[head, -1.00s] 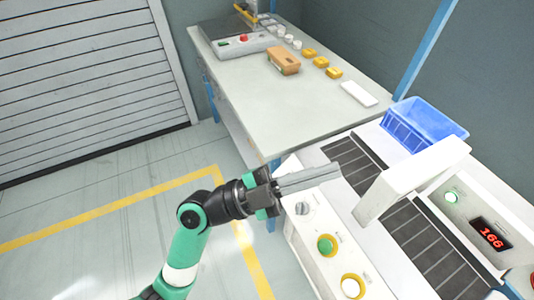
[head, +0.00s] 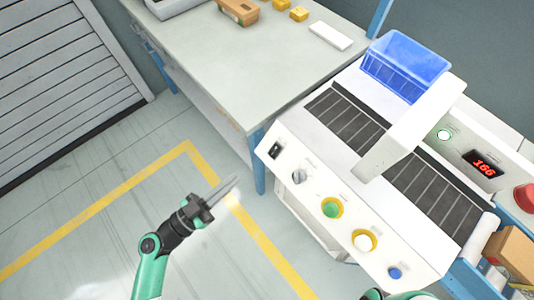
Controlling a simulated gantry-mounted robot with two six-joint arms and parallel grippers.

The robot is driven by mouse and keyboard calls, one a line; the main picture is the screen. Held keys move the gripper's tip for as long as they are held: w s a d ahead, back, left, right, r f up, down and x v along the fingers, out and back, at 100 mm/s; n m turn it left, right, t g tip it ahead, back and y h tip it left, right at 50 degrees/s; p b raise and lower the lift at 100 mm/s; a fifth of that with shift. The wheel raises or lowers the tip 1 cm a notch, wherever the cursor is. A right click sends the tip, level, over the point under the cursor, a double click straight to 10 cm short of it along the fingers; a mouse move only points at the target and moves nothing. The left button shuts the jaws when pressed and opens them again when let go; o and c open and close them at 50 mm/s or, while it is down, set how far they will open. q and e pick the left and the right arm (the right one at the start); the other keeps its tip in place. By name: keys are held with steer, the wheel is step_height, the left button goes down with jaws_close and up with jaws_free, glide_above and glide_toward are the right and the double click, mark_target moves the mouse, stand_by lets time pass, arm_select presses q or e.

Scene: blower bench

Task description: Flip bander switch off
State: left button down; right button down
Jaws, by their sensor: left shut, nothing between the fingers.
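The bander (head: 290,128) is the white machine with a dark slatted belt and a white arch over it. A small black rocker switch (head: 275,150) sits at the left end of its sloped front panel. Which way the rocker is tipped is too small to tell. My left gripper (head: 232,183) is shut and empty, its fingers together. It is over the floor, left of and below the switch in the picture, clear of the panel. My right gripper is not in view; only a green and black bit of my arm shows at the bottom edge.
The panel also carries a grey knob (head: 299,176), a green button (head: 331,208), a white button (head: 364,241) and a blue button (head: 395,273). A blue bin (head: 405,66) stands behind the belt. A red display (head: 482,163) reads 166. A grey table (head: 235,75) stands behind.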

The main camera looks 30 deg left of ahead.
arm_select(q)
glide_toward(274, 151)
steer(key=w+d+r, duration=0.2)
steer(key=w+r, duration=0.2)
steer(key=r, duration=0.1)
steer(key=shift+w+d+f+b, duration=0.15)
steer(key=shift+w+f+b, duration=0.05)
steer(key=shift+w+f, duration=0.3)
steer(key=shift+w+d+f+b, duration=0.15)
steer(key=shift+w+f+b, duration=0.05)
steer(key=shift+w+f, duration=0.3)
steer(key=shift+w+d+f, duration=0.15)
steer(key=shift+w+f, duration=0.1)
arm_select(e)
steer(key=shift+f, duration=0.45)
